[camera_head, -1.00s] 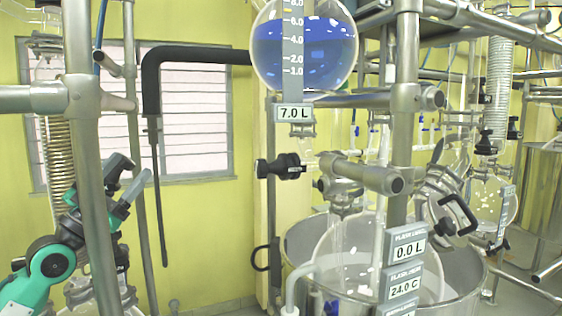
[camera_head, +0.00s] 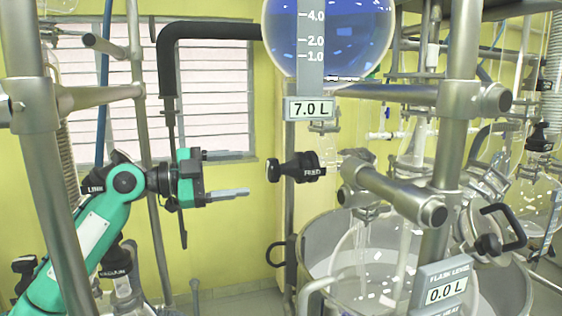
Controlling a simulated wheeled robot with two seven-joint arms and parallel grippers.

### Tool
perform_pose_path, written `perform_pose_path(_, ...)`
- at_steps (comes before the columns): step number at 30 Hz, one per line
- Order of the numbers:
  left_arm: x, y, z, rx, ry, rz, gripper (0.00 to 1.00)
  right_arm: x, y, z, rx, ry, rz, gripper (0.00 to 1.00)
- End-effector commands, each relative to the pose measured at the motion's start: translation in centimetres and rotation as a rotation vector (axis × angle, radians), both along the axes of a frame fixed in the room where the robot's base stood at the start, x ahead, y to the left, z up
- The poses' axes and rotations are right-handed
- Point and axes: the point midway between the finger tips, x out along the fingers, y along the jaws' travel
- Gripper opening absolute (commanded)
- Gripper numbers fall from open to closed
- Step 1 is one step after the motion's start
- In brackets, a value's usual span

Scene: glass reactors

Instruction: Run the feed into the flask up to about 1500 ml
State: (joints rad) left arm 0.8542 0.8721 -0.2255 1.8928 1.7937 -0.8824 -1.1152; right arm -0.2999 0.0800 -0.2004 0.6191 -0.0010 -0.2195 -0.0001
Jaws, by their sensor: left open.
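The feed vessel (camera_head: 352,40) is a round glass bulb of blue liquid at the top, with a scale strip and a display (camera_head: 308,108) reading 7.0 L. Below it is the black feed valve knob (camera_head: 297,168), marked FEED. The glass flask (camera_head: 350,262) sits lower right inside a metal bath, partly hidden by pipes and a sign. The flask level display (camera_head: 446,291) reads 0.0 L. My left gripper (camera_head: 228,174) is open and empty, left of the feed knob and apart from it, fingers pointing right. My right gripper is not in view.
Metal frame posts (camera_head: 52,170) and a crossbar stand close around my left arm. A thick black pipe (camera_head: 170,60) hangs by the window behind it. The metal bath (camera_head: 318,236) fills the lower right. The gap between gripper and feed knob looks clear.

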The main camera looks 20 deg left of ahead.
Motion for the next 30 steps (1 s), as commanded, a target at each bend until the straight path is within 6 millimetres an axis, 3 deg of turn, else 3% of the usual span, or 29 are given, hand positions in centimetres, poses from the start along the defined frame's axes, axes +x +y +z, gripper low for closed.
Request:
perform_pose_path(3, 1.5, -2.3, 0.7, -0.002, 0.001, -0.004, 0.67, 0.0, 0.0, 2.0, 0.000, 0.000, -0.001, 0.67)
perform_pose_path(12, 4.5, -6.7, 0.5, -0.002, 0.001, 0.000, 0.67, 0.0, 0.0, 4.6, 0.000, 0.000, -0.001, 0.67)
perform_pose_path(18, 5.4, -8.0, 0.2, -0.002, 0.001, 0.001, 0.67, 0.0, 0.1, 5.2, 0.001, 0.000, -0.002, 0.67)
perform_pose_path(28, 5.6, -8.2, 0.0, -0.002, 0.000, 0.001, 0.67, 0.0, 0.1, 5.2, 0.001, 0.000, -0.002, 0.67)
perform_pose_path(30, 5.5, -8.2, 0.0, -0.002, 0.000, 0.001, 0.53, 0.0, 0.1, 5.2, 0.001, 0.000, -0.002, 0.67)
